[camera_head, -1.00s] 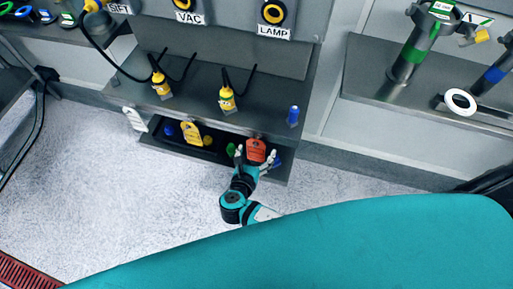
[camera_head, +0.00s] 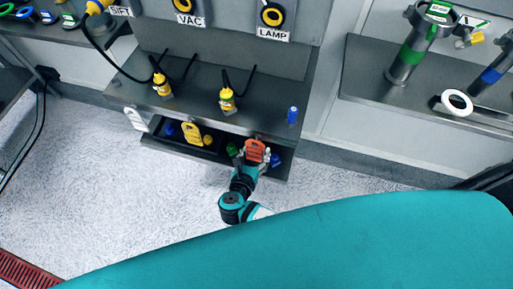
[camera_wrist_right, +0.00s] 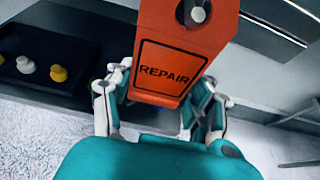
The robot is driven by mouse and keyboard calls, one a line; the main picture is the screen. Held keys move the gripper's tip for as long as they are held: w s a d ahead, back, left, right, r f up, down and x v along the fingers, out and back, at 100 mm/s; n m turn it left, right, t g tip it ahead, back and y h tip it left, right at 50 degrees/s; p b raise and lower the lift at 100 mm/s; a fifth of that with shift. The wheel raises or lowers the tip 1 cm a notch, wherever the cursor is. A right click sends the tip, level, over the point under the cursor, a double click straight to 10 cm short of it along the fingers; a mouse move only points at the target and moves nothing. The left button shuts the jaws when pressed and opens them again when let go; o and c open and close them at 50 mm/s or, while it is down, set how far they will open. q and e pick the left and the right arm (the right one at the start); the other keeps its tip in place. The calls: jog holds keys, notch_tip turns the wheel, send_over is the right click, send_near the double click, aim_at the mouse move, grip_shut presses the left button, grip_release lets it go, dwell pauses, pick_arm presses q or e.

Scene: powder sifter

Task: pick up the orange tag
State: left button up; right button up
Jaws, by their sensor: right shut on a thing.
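The orange tag (camera_head: 255,151) hangs at the front edge of the grey cabinet, over the open drawer. In the right wrist view the orange tag (camera_wrist_right: 172,62) stands large and upright, with "REPAIR" in a black-bordered box and a round grey peg or hole at its top. My right gripper (camera_head: 253,160) is shut on the tag's lower part. In the right wrist view the fingers of my right gripper (camera_wrist_right: 160,100) are on both sides of the tag's bottom edge. My left gripper is not in view.
A yellow tag (camera_head: 191,134) hangs to the left on the same cabinet front, and a white tag (camera_head: 136,119) farther left. The drawer (camera_head: 215,153) below holds small coloured knobs.

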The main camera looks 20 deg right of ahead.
jog(key=s+a+p, duration=0.2)
jog(key=s+a, duration=0.7)
jog(key=s, duration=0.5)
jog(key=shift+s+a, duration=0.25)
jog(key=shift+a, duration=0.15)
